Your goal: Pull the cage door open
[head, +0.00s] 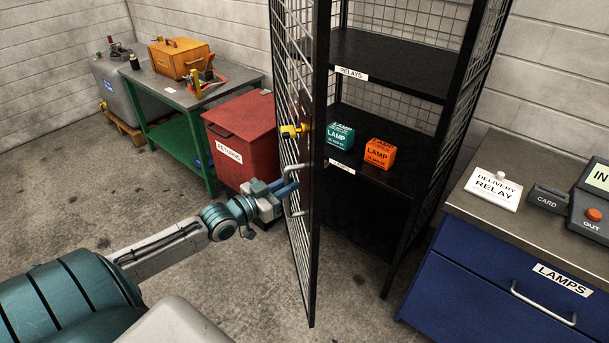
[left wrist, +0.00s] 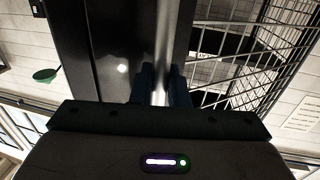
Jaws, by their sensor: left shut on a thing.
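The cage door (head: 318,120), black-framed with wire mesh, stands swung open on the left side of the cage (head: 440,110), seen nearly edge-on in the head view. My left gripper (head: 290,187) is shut on the door's grey handle (head: 294,205), below a yellow latch (head: 291,131). In the left wrist view the handle (left wrist: 163,60) runs as a bright bar between the fingers. Inside the cage, a teal lamp box (head: 340,135) and an orange lamp box (head: 380,153) sit on the middle shelf. My right gripper is not in view.
A red returns bin (head: 240,135) stands just behind the door. A green workbench (head: 185,140) with an orange toolbox (head: 180,57) is at the back left. A blue cabinet (head: 480,270) stands at the right. The floor in front of the cage is clear.

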